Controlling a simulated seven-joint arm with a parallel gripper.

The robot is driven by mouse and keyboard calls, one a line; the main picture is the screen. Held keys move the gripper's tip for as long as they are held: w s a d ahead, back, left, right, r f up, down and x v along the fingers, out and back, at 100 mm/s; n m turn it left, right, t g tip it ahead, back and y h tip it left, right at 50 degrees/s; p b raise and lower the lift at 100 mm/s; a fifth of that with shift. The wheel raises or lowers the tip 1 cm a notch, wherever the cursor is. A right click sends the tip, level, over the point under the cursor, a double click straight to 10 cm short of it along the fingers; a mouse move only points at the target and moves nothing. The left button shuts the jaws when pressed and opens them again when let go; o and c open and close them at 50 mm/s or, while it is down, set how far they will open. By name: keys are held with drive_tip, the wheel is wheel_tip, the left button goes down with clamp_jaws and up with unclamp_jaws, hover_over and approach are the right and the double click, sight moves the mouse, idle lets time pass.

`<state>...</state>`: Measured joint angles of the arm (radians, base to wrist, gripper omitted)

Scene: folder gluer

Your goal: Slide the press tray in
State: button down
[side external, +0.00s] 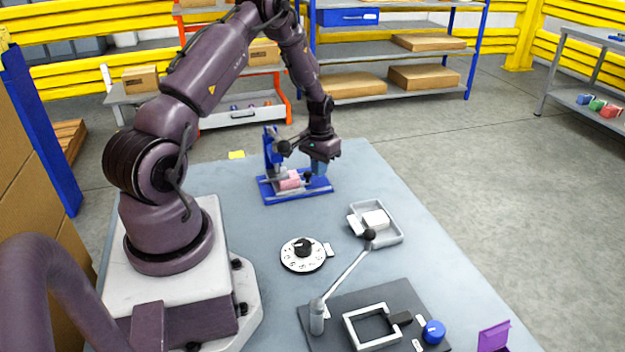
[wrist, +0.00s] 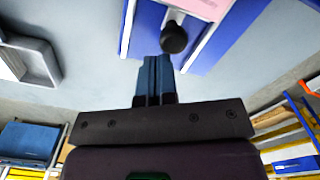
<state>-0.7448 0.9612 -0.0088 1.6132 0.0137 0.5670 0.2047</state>
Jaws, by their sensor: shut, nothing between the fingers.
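The small blue press (side external: 272,150) stands on a blue base (side external: 318,189) at the back of the table. A pink block (side external: 289,181) sits low at the press, and its edge shows at the top of the wrist view (wrist: 205,7). A black knob (wrist: 174,38) on a light stem sticks out from under the pink block toward my gripper. My gripper (side external: 319,172) has blue fingers pressed together and empty. In the wrist view the fingertips (wrist: 158,60) are close to the knob, just below and left of it; contact cannot be told. The tray itself is mostly hidden.
A grey tray with a white block (side external: 375,219), a white dial (side external: 303,254) and a dark board (side external: 345,304) with a lever, square frame and blue knob (side external: 433,331) stand nearer the camera. A yellow pad (side external: 236,155) lies behind. The table right of the press is clear.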

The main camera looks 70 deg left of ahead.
drive_tip(key=shift+s, duration=1.15)
drive_tip(key=shift+w, duration=0.3)
